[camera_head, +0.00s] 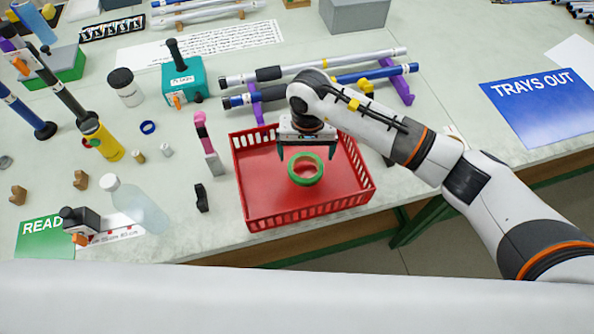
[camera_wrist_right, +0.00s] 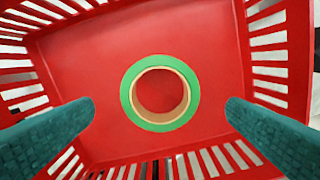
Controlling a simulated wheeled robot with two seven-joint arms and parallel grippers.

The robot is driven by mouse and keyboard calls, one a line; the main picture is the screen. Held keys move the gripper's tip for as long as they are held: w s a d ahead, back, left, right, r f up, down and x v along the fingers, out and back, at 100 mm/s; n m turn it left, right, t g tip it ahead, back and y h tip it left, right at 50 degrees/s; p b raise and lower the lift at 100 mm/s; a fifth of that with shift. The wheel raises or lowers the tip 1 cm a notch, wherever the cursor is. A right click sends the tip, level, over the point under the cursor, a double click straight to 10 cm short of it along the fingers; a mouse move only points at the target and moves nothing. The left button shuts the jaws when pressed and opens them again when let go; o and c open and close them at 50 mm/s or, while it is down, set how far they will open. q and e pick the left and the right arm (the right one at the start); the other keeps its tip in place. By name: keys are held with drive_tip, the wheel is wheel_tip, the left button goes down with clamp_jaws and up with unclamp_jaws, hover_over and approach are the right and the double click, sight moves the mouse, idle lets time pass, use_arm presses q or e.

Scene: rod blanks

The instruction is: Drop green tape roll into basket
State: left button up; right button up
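The green tape roll (camera_head: 306,169) lies flat in the red basket (camera_head: 272,208), near the middle of its floor. In the right wrist view the green tape roll (camera_wrist_right: 133,97) shows its tan inner core, with the red floor of the basket (camera_wrist_right: 85,60) seen through it. My right gripper (camera_head: 307,152) is above the basket, over the roll. Its two teal fingers stand wide apart, one to each side of the roll and not touching it, and the gripper (camera_wrist_right: 160,118) is empty. My left gripper is not in the head view.
Rods on purple stands (camera_head: 258,105) lie behind the basket. A teal box (camera_head: 184,82), a pink-handled tool (camera_head: 206,140), a clear bottle (camera_head: 137,205) and a blue ring (camera_head: 148,127) are to its left. A blue sign (camera_head: 540,103) lies at the right. The table's front edge runs close before the basket.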

wheel_tip(320, 180, up, 12)
drive_tip(key=b, duration=0.2)
drive_tip(key=shift+b, duration=0.4)
drive_tip(key=shift+s+f, duration=0.1)
idle(0.4)
